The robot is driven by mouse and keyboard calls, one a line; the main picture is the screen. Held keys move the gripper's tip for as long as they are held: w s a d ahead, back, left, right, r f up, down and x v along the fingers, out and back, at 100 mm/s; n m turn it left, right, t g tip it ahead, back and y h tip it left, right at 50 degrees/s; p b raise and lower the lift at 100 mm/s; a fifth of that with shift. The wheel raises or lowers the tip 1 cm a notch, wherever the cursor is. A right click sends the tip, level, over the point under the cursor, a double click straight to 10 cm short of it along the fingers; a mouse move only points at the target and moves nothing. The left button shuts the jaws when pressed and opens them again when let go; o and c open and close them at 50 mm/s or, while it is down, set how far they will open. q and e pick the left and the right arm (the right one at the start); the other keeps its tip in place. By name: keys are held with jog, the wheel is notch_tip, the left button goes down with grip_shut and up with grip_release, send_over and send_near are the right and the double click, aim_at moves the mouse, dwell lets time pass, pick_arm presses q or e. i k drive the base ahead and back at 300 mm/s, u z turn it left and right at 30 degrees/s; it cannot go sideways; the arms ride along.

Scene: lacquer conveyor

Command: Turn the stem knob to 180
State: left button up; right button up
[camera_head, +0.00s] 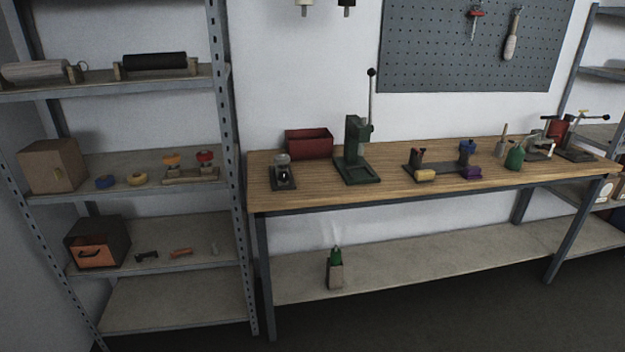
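I cannot tell for certain which thing is the stem knob, and no angle marks can be read at this distance. On the left shelf unit, a small wooden stand carries an orange-topped piece (171,160) and a red-topped piece (205,157), both knob-like. A small dark device with a rounded light top (283,168) stands at the left end of the workbench (320,196). Neither of my grippers is in view, and nothing is seen being touched.
A metal shelf unit (238,190) stands at the left. Dark floor (430,305) lies clear in front of the bench.

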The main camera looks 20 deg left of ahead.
aim_at(284, 177)
jog(key=z, duration=0.3)
jog(key=i, duration=0.95)
